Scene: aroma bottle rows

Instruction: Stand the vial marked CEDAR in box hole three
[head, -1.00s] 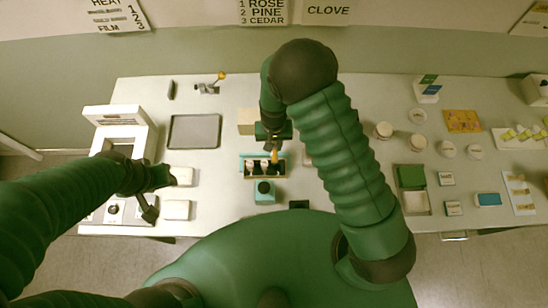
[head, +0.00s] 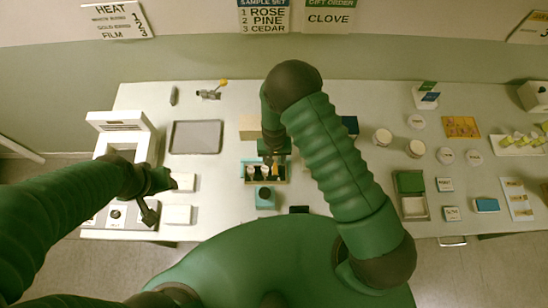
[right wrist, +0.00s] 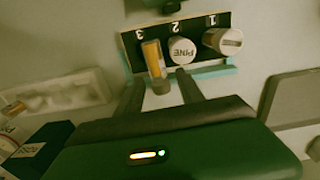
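The box (head: 280,181) stands mid-table. In the right wrist view its black panel (right wrist: 133,47) has holes numbered 3, 2, 1 from left to right. A vial marked PINE (right wrist: 182,50) is in hole two and a white-capped vial (right wrist: 222,40) in hole one. An orange vial (right wrist: 154,60) is at hole three, its side showing and looking tilted; its label is not readable and its seating is unclear. My right gripper (right wrist: 160,84) is open, its fingers apart on either side of the orange vial's near end. My left gripper (head: 164,180) is at the left, its opening unclear.
A teal block (head: 265,198) stands in front of the box. A grey tray (head: 196,137) lies to its left. White jars (head: 382,137) and a green-lidded case (head: 410,183) are to the right. A wall sign (head: 263,17) reads 1 ROSE, 2 PINE, 3 CEDAR.

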